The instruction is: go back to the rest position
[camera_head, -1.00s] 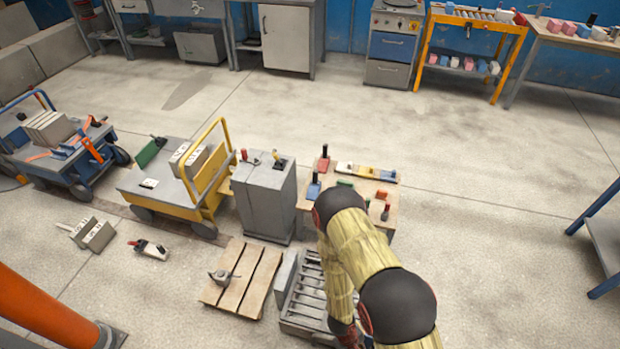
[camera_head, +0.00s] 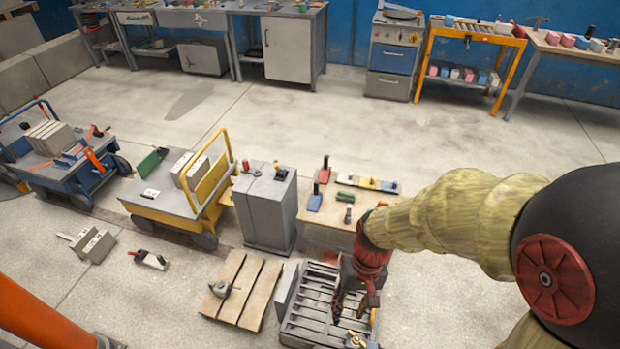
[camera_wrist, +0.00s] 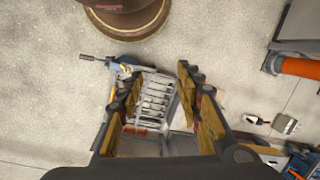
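My gripper (camera_head: 354,301) hangs pointing down over the grey slatted panel mould (camera_head: 303,327) in the head view. In the wrist view my gripper (camera_wrist: 158,82) has its two fingers spread apart. The mould's slats (camera_wrist: 155,97) show between and below them, with nothing held. My arm reaches in from the right of the head view and hides part of the work table (camera_head: 322,241) and of the mould.
A wooden pallet (camera_head: 261,294) with a small grey tool lies left of the mould. A grey cabinet (camera_head: 264,216) and a yellow trolley (camera_head: 171,206) stand behind. A blue-grey tool (camera_wrist: 122,68) shows beside the left finger. Open floor lies farther back.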

